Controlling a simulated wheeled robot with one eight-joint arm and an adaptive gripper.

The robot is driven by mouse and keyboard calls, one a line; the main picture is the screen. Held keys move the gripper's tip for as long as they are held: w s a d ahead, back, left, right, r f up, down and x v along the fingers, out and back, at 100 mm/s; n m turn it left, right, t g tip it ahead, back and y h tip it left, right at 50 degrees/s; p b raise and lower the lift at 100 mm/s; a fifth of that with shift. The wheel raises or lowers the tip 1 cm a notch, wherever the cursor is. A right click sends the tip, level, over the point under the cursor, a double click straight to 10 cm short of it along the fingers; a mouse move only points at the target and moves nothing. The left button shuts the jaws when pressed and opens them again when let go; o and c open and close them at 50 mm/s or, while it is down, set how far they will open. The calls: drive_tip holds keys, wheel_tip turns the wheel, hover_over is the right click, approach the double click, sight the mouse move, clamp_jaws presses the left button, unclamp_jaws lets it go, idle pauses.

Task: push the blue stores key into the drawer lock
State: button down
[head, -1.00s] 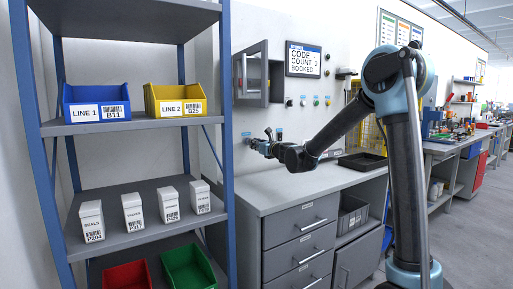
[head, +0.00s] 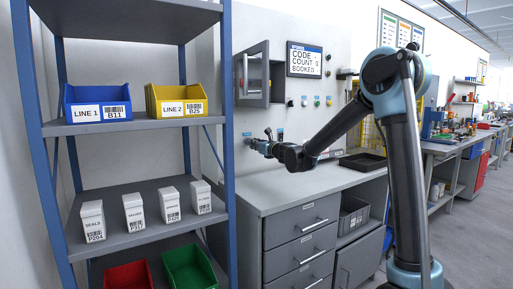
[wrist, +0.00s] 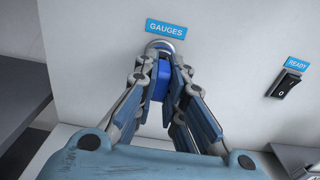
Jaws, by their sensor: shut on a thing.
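My gripper (wrist: 160,74) is shut on a blue object (wrist: 160,88), which looks like the blue key, though the fingers hide its sides. The blue object is close to the wall, just below a round metal ring (wrist: 160,45) under a blue GAUGES label (wrist: 166,28). I cannot tell whether it touches the ring or sits in it. In the head view my gripper (head: 262,147) is at the wall above the counter, small and partly merged with the wrist. Grey drawers (head: 300,223) are below the counter, shut; no lock can be made out on them.
A READY label and black rocker switch (wrist: 285,84) are to the right on the wall. A grey counter (head: 290,190) is below, with a black tray (head: 362,161). An open grey wall cabinet (head: 252,75) hangs above. A shelf rack (head: 120,125) with bins stands at left.

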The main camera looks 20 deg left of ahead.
drive_tip(key=shift+w+a, duration=0.3)
drive_tip(key=shift+a, duration=0.05)
idle(0.5)
drive_tip(key=c, duration=1.6)
unclamp_jaws()
